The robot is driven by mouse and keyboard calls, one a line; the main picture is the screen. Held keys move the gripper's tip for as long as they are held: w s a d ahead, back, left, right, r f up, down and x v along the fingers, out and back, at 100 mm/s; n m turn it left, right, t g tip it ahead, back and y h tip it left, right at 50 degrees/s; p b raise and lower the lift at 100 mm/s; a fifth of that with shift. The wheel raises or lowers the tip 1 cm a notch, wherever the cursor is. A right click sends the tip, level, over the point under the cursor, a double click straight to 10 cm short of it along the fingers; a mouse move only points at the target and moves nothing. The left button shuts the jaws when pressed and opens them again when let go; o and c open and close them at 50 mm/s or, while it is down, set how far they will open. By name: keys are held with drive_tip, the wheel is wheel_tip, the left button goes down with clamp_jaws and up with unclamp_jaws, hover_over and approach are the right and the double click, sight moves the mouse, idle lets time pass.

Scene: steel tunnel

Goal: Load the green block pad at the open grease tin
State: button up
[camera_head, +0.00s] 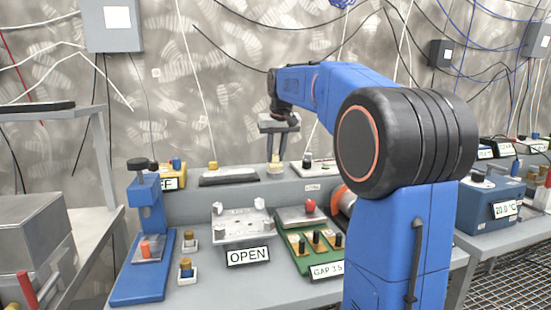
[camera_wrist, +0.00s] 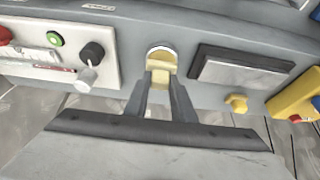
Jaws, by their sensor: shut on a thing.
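My gripper (camera_head: 278,150) is at the back ledge, pointing down. In the wrist view its fingers (camera_wrist: 161,80) are closed on a pale yellow piece (camera_wrist: 162,73). The grease tin (camera_wrist: 161,47) is round and open, with a pale rim, right at the fingertips. It also shows on the ledge below my gripper in the head view (camera_head: 275,171). The piece's lower end overlaps the tin's opening; I cannot tell whether it touches the grease. I see no clearly green pad; a green board (camera_head: 314,255) with several dark-topped pegs lies on the bench.
A dark flat plate (camera_head: 229,177) lies left of the tin, and a white control panel (camera_wrist: 60,45) is on its other side. A clear fixture marked OPEN (camera_head: 241,224) and a blue press (camera_head: 150,235) stand on the bench in front. A yellow knob (camera_wrist: 237,103) is near the plate.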

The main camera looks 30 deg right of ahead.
drive_tip(key=shift+r, duration=2.75)
